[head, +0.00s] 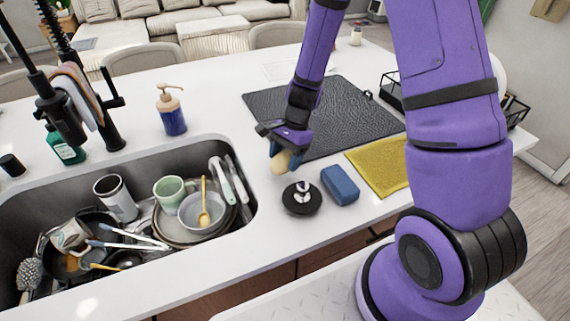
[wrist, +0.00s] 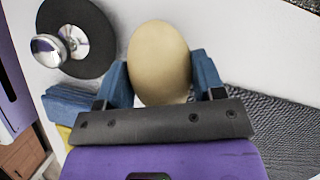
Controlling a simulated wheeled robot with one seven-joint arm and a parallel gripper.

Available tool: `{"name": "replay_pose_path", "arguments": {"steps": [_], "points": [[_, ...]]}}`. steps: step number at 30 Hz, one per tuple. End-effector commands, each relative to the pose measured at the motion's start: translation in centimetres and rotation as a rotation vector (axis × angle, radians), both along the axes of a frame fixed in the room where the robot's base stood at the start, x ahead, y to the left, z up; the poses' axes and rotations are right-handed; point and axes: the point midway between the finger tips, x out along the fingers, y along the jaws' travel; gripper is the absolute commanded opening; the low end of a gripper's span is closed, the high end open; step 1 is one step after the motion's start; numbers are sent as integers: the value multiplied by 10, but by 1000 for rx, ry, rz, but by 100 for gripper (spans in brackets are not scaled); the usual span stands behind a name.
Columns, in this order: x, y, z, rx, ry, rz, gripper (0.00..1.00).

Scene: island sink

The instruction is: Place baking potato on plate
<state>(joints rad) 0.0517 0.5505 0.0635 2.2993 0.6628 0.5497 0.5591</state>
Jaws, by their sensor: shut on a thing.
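The baking potato (head: 280,162) is a pale tan oval. My gripper (head: 284,150) is shut on it and holds it above the white counter, between the sink and the dark mat. In the wrist view the potato (wrist: 158,62) sits upright between the two blue finger pads of my gripper (wrist: 160,82). A pale plate (head: 178,236) lies in the sink, mostly hidden under a grey bowl (head: 205,212) and other dishes. No other plate is clear to see.
A black round lid (head: 301,205) with a metal knob and a blue sponge (head: 340,185) lie close by. A yellow cloth (head: 378,164), a dark mat (head: 325,112) and a soap bottle (head: 171,112) are on the counter. The sink (head: 75,172) is crowded with dishes.

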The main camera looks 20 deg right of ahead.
Motion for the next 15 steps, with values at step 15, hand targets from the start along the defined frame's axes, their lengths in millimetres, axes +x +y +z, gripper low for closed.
{"name": "replay_pose_path", "arguments": {"steps": [15], "points": [[0, 0, -27, 0, 0, -1, 29]]}}
